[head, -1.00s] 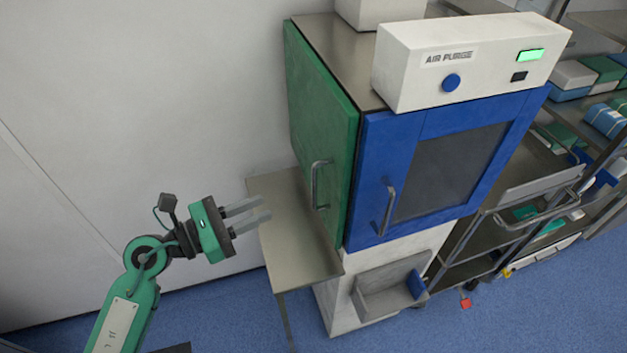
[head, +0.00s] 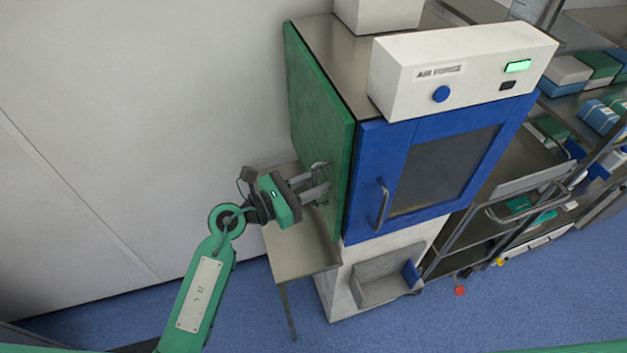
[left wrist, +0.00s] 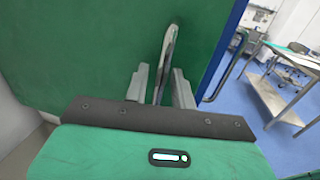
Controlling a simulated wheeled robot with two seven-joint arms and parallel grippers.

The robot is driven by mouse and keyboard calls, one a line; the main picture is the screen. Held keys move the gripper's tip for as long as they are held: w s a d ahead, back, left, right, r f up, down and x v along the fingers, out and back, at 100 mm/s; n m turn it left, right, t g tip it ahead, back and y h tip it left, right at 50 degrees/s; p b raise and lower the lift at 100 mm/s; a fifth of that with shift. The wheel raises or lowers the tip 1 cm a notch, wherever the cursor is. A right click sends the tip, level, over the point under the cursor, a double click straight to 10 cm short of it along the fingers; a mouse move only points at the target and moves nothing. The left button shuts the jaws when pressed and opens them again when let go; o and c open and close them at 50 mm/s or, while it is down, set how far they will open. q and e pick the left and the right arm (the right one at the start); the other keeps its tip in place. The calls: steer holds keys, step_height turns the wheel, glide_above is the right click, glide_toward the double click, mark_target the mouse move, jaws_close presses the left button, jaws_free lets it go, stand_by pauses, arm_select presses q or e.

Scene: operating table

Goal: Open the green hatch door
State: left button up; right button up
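The green hatch door (head: 320,110) is on the left side of the cabinet and looks shut. It also fills much of the left wrist view (left wrist: 90,60). Its metal handle (left wrist: 167,55) stands upright between the two fingers of my left gripper (left wrist: 163,88). The fingers are apart, with a gap visible on the handle's right side, so the gripper is open around the handle. In the head view my left gripper (head: 322,182) is at the handle and partly hides it. My right gripper is not in view.
A blue door (head: 365,170) with a window and its own handle (head: 382,205) is to the right. A metal side shelf (head: 300,262) lies below my left gripper. A white air purge box (head: 460,70) sits on top. A cart (head: 520,205) stands at right.

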arm_select(q)
steer(key=shift+c, duration=0.3)
jaws_close()
steer(key=shift+a, duration=0.1)
